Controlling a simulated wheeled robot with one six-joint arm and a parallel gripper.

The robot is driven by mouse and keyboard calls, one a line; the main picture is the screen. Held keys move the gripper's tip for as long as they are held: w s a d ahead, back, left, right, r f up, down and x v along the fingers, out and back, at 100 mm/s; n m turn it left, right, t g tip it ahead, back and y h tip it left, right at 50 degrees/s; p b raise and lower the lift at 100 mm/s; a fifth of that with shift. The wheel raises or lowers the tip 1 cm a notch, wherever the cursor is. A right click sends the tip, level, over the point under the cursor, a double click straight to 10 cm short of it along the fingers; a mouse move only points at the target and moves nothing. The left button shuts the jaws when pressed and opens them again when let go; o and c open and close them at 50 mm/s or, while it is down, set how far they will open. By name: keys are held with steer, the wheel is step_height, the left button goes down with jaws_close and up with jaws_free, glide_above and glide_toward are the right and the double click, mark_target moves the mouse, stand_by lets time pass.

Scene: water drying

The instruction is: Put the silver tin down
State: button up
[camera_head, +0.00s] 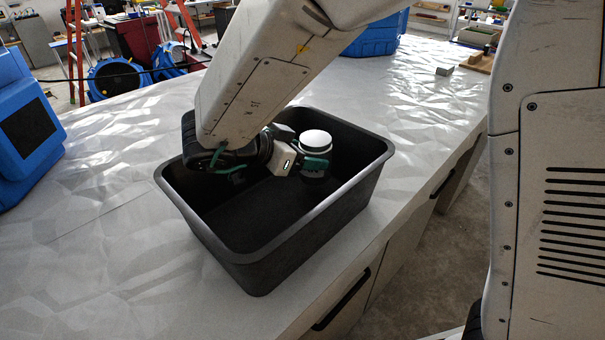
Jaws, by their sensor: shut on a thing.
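The silver tin (315,142) has a pale round lid and stands upright inside the black bin, near its back right corner. My gripper (314,163) reaches down into the bin from the left and is shut on the tin, with its teal fingers at the tin's side. The tin's lower part is dark and in shadow, so I cannot tell whether it touches the bin floor. The black bin (262,248) stands on the light table near its right edge. My arm covers the bin's back left corner.
The pale faceted table (110,250) is clear to the left and front of the bin. A blue case (28,130) stands at the left edge and another blue thing (376,40) at the back. A small grey block (444,71) lies at the back right.

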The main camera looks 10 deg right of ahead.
steer(key=shift+f, duration=2)
steer(key=shift+f, duration=0.2)
steer(key=o, duration=1.3)
steer(key=shift+r, duration=0.2)
steer(key=v, duration=0.7)
steer(key=shift+a+r, duration=0.1)
steer(key=shift+a, duration=0.1)
